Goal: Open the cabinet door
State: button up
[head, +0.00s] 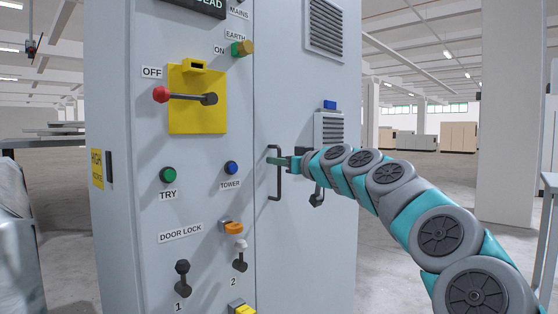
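The grey cabinet door (300,245) is the right-hand panel of the tall cabinet. It looks flush with the panel beside it, along a thin vertical seam. A dark upright bar handle (274,194) stands out from the door. My gripper (284,161) reaches in from the right, with its green fingertips at the upper half of the handle. The fingers overlap the bar in the head view. I cannot tell whether they are closed on it. A small dark latch-like part (317,197) sits on the door, partly behind my arm.
The left panel carries a red-knobbed lever (161,94) at OFF on a yellow plate (197,125), a green TRY button (168,175), a blue TOWER button (231,168) and door lock levers 1 (182,279) and 2 (240,256). Open floor lies right of the cabinet, before a pillar (507,110).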

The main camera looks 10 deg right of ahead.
grip_shut()
dwell(1.5)
